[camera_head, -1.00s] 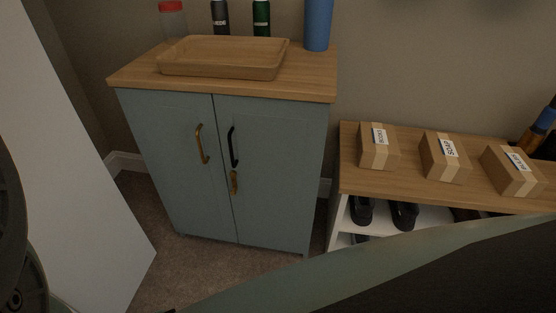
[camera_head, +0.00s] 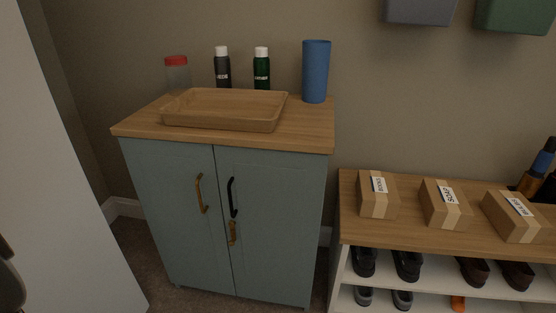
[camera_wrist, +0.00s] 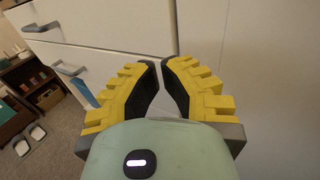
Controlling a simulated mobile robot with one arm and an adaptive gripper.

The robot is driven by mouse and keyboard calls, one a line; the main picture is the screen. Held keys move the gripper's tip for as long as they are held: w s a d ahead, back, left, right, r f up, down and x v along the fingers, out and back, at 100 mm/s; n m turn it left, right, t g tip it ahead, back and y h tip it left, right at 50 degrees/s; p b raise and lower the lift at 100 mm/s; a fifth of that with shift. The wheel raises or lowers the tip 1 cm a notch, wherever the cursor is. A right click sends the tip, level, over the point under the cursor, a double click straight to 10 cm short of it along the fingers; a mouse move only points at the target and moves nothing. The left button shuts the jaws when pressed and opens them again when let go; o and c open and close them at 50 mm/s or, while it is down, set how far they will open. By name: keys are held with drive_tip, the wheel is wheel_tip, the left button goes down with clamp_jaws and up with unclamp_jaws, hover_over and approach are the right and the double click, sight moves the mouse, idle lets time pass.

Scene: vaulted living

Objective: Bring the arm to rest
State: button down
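My gripper (camera_wrist: 161,68) shows in the wrist view, with yellow stepped fingers and dark inner pads. The fingertips are close together with a narrow gap between them, and nothing shows between the pads. It points toward white drawer fronts (camera_wrist: 110,45) and a pale panel; I cannot tell how far away they are. In the head view the gripper is not seen; only a dark part of my arm shows at the lower left edge.
A blue-grey cabinet (camera_head: 170,200) bears a wooden tray (camera_head: 222,126), bottles and a blue cylinder (camera_head: 315,72). A shoe bench (camera_head: 350,236) at right bears cardboard boxes (camera_head: 378,196). A white panel (camera_head: 55,150) stands at left. Carpet shows in the wrist view (camera_wrist: 62,125).

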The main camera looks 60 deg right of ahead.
drive_tip(key=shift+a+r, duration=0.1)
drive_tip(key=shift+r, duration=1.8)
